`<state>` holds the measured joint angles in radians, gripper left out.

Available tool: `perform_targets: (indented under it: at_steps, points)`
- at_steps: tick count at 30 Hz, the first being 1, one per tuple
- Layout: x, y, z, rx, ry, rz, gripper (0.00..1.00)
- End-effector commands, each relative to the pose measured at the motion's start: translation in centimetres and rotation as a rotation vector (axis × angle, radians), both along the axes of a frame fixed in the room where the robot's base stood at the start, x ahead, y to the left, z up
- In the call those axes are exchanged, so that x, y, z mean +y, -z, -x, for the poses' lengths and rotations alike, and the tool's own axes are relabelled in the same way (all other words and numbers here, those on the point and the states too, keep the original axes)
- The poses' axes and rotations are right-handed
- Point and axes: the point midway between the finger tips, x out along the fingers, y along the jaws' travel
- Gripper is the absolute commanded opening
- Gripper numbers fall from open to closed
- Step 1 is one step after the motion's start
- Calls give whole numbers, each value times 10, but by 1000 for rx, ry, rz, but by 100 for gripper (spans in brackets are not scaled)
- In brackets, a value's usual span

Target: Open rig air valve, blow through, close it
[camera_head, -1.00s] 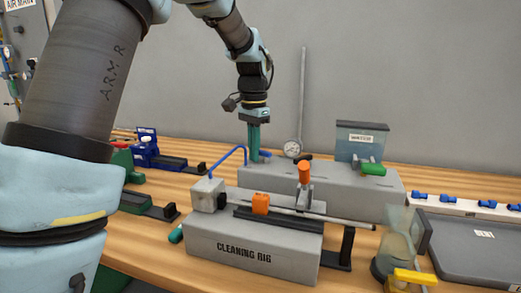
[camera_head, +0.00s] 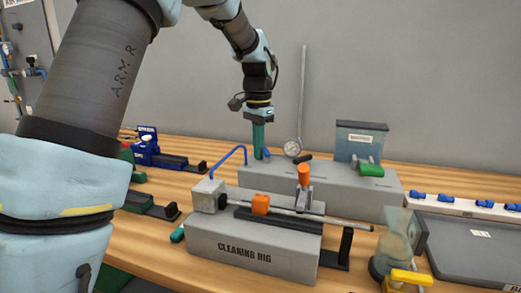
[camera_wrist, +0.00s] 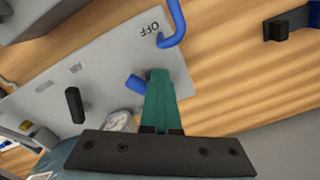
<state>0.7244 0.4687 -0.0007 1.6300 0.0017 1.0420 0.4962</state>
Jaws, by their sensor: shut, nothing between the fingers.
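The grey cleaning rig (camera_head: 250,250) stands on the bench, with a long grey block (camera_head: 345,182) behind it. My gripper (camera_head: 258,155) points down at the left end of that block, its green fingers shut and empty. A small blue lever (camera_head: 266,153) is right beside the fingertips. In the wrist view the blue lever (camera_wrist: 134,84) lies just left of the gripper (camera_wrist: 159,73); I cannot tell whether they touch. Labels OFF (camera_wrist: 149,29) and AIR (camera_wrist: 73,68) mark the block. The fingers partly hide the block's edge.
A blue bent tube (camera_head: 229,157) rises just left of my gripper. The water tank (camera_head: 361,143) with a green handle (camera_head: 369,168) is at right. An orange clamp (camera_head: 304,174) stands in front.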

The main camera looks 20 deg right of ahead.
Motion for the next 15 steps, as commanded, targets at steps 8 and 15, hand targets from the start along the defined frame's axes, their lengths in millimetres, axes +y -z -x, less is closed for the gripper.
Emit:
perform_targets:
  at_steps: [8,15]
  points:
    - [-5,-1,3,4,4,1,0]
    - [-9,0,5,6,5,2,0]
